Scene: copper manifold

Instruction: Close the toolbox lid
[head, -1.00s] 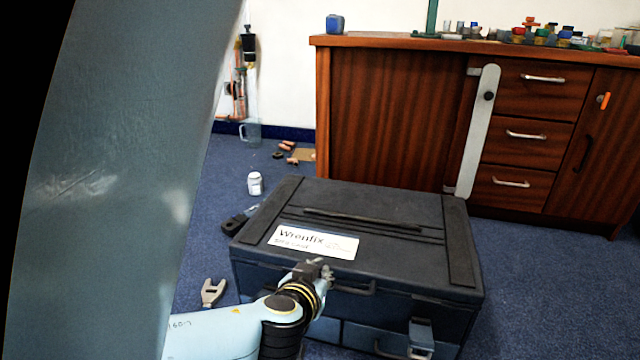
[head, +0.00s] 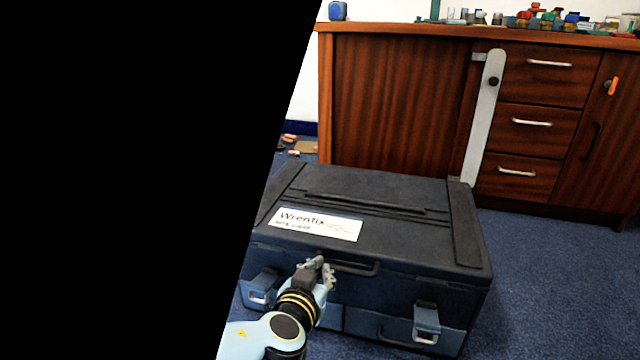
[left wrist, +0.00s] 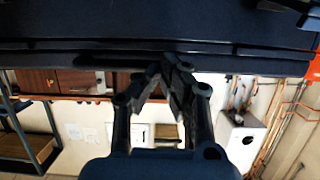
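The dark toolbox (head: 388,292) stands on the blue carpet, with a white Wrenfix label on its lid (head: 370,205). The lid lies flat over the body and looks down along the front. A front latch (head: 427,322) hangs at the right and another (head: 260,290) at the left. My left gripper (head: 319,268) is at the front of the toolbox, by the left end of the carry handle (head: 352,269). In the left wrist view its fingertips (left wrist: 172,66) meet with nothing visible between them, close to the dark toolbox. I cannot tell whether they touch it. My right gripper is not in view.
A wooden cabinet (head: 395,105) with drawers stands behind the toolbox. Small items lie on its top and a few on the floor (head: 290,139) at the back left. Carpet (head: 550,290) is clear at the right. The left of the head view is black.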

